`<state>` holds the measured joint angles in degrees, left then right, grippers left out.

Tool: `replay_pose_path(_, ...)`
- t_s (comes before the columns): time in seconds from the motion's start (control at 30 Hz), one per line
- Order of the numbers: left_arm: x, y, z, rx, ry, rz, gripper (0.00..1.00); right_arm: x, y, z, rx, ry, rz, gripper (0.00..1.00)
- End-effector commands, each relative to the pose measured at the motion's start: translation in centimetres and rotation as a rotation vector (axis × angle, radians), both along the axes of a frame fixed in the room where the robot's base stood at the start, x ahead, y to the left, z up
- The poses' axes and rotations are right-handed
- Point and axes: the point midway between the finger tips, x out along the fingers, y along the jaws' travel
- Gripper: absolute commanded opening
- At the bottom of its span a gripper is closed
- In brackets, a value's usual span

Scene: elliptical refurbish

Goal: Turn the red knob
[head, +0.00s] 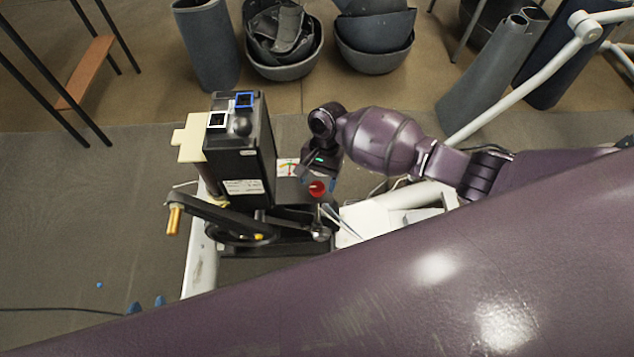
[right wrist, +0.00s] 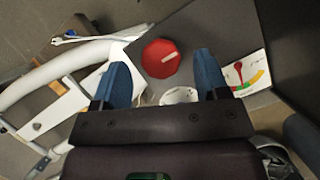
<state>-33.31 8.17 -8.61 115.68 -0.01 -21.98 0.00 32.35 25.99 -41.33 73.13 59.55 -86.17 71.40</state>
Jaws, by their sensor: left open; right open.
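The red knob (head: 318,188) sits on a dark box in the middle of the head view. In the right wrist view it is a red, many-sided knob (right wrist: 160,58) with a pale pointer mark. My right gripper (head: 318,180) is open at the knob. In the right wrist view its two blue fingers stand apart, with the knob between and just beyond their tips; I see no clear contact.
A coloured dial (head: 287,167) is beside the knob. A tall black housing (head: 238,150) and crank arm with a brass-coloured pedal pin (head: 174,220) stand to the left. White frame tubes (head: 203,262) run around the machine. Grey bins and bowls (head: 283,65) stand behind. The left floor is mostly clear.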

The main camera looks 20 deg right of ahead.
Motion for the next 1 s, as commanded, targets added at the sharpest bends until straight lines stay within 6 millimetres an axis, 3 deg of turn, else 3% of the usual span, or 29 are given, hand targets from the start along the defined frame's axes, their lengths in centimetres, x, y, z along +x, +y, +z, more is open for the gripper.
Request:
replay_pose_path(0.17, -0.07, 0.01, -0.25, 0.001, 0.002, -0.002, 0.43, -0.44, 0.28, -1.35, 0.0, 0.002, -0.001, 0.68)
replay_pose_path(0.5, 0.0, 0.03, 0.08, 0.002, -0.003, -0.002, 0.43, -0.5, 0.37, -1.52, 0.0, -0.001, 0.0, 0.68)
replay_pose_path(0.8, -0.17, 0.08, -0.26, 0.003, 0.004, -0.001, 0.43, -0.5, 0.37, -1.51, 0.001, -0.001, 0.0, 0.23)
replay_pose_path(1.0, -0.25, 0.11, -0.42, 0.003, 0.009, -0.001, 0.43, -0.49, 0.36, -1.48, 0.0, 0.0, 0.009, 0.2)
